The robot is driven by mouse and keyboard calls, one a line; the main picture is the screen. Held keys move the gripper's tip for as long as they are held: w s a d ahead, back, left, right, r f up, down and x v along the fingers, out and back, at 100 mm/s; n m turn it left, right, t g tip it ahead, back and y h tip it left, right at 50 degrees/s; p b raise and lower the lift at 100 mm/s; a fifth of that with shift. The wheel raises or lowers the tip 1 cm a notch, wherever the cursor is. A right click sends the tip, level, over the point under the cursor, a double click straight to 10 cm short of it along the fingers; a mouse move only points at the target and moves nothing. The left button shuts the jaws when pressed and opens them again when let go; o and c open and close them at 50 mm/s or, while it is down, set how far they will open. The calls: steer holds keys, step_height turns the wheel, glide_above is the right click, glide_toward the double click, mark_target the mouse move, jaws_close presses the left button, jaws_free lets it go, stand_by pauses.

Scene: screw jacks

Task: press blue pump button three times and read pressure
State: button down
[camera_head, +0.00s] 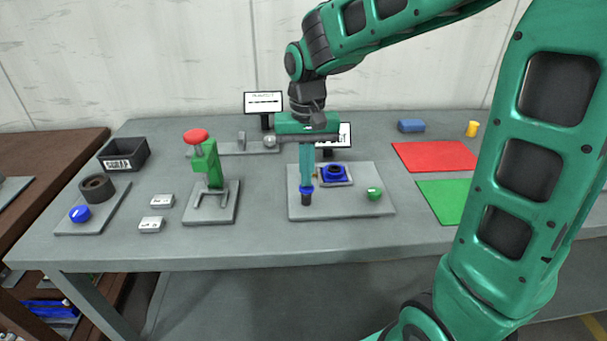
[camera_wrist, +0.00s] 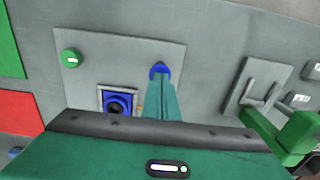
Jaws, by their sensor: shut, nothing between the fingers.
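The blue pump button (camera_head: 306,189) is a blue cap on a dark stub at the front left of a grey plate (camera_head: 350,208). My gripper (camera_head: 306,182) is shut and empty, pointing straight down. Its fingertips are right at the top of the cap; I cannot tell whether the cap is pressed in. In the wrist view the blue cap (camera_wrist: 160,69) shows just past my fingertips (camera_wrist: 160,84), which hide part of it. A display (camera_head: 345,135) stands behind the plate, partly hidden by my gripper; its reading is not legible.
To the left stand a green jack with a red knob (camera_head: 196,136), another display (camera_head: 263,102) and another blue button (camera_head: 80,214). Red (camera_head: 435,156) and green (camera_head: 445,200) mats lie right.

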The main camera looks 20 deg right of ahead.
steer(key=shift+f, duration=1.1)
steer(key=shift+s+f, duration=0.2)
steer(key=shift+s, duration=0.3)
steer(key=shift+w+r, duration=0.1)
steer(key=shift+r, duration=0.2)
steer(key=shift+w+r, duration=0.8)
steer(key=shift+w, duration=0.15)
step_height(320, 180, up, 13)
steer(key=s, duration=0.1)
